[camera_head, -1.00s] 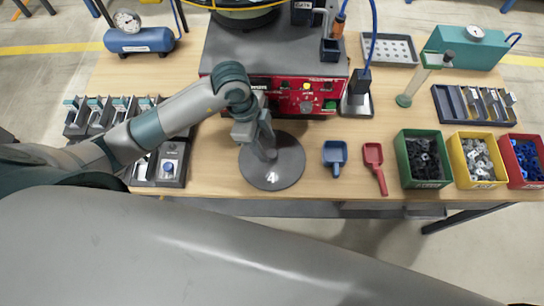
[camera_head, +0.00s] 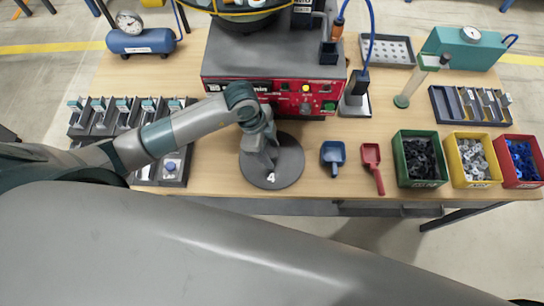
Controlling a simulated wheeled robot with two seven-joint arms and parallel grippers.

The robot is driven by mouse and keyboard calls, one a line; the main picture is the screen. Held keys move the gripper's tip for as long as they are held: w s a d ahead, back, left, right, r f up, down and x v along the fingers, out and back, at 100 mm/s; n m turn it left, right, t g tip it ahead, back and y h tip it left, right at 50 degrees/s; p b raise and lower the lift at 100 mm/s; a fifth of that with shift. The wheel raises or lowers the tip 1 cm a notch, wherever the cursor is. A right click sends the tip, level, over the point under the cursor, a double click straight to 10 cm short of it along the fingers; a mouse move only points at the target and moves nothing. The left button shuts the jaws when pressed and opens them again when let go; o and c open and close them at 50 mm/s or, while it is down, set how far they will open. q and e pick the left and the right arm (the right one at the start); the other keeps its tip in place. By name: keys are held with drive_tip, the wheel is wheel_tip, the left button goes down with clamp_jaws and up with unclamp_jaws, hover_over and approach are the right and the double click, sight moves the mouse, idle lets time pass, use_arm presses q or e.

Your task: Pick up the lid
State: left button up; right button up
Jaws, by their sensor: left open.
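The lid is a round dark grey disc (camera_head: 287,172) with a white "4" near its front edge. It lies flat on the wooden table in front of the red control panel. My left gripper (camera_head: 269,168) is over the lid, pointing down at its middle. Its jaws are open. The gripper and wrist hide the lid's centre, so any handle there is hard to make out, and I cannot tell whether the fingers touch it. My right gripper is not in view.
The machine's red panel (camera_head: 272,92) stands close behind the lid. A blue scoop (camera_head: 333,154) and a red scoop (camera_head: 371,160) lie to the right. Green (camera_head: 419,180), yellow (camera_head: 474,182) and red (camera_head: 519,184) part bins stand further right. A dark fixture rack is at the left.

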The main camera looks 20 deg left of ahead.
sight(276, 154)
use_arm(q)
clamp_jaws()
drive_tip(key=shift+r, duration=0.2)
drive_tip(key=shift+r, duration=0.25)
wheel_tip(276, 154, up, 3)
drive_tip(key=shift+r+b, duration=0.1)
drive_tip(key=shift+b, duration=0.85)
drive_tip(key=s+d+r+b, duration=0.1)
drive_tip(key=s+d+r, duration=0.1)
drive_tip(key=d, duration=0.3)
drive_tip(key=s+d+r+b, duration=0.1)
drive_tip(key=s+d+r, duration=0.2)
drive_tip(key=d+r, duration=0.2)
drive_tip(key=shift+d, duration=0.3)
